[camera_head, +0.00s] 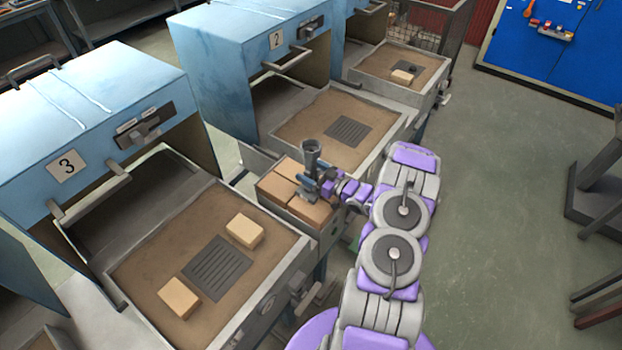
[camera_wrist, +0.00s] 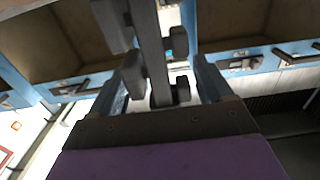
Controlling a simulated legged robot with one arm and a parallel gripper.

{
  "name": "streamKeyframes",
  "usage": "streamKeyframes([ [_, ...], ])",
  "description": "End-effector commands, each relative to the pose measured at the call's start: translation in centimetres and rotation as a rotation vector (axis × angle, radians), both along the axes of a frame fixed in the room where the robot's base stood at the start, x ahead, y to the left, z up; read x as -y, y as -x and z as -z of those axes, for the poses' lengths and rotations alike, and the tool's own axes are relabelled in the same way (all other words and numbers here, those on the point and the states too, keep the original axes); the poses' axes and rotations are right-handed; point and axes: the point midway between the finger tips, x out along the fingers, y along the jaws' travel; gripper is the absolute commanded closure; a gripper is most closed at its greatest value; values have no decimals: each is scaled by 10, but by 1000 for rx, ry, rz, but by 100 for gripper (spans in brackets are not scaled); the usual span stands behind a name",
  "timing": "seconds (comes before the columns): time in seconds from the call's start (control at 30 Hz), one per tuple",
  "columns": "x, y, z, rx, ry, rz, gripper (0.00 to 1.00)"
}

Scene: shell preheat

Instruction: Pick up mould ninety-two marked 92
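A dark grey metal piece with a cup-like top (camera_head: 312,152) stands upright at my gripper, between ovens 2 and 3. No number can be read on it, so I cannot tell if it is mould 92. My gripper (camera_head: 310,183) has its blue fingers around the piece, above tan blocks. In the wrist view a grey bar with side lugs (camera_wrist: 150,50) runs between the two fingers (camera_wrist: 160,85). Light gaps show beside the bar, and I cannot tell whether the fingers press on it.
Tan blocks (camera_head: 281,187) sit on a small shelf below my gripper. Oven 3 (camera_head: 105,110) has a sand tray with two tan blocks (camera_head: 244,230). Oven 2 (camera_head: 245,55) has an empty tray with a grate (camera_head: 349,130). Open floor (camera_head: 500,200) lies to the right.

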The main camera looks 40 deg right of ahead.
Motion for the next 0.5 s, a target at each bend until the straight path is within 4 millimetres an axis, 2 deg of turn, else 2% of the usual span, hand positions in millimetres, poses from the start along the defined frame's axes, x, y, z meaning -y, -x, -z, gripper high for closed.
streamKeyframes([
  [0.07, 0, 0, 0, 0, 0, 0, 29],
  [0.5, 0, 0, 0, 0, 0, 1, 71],
])
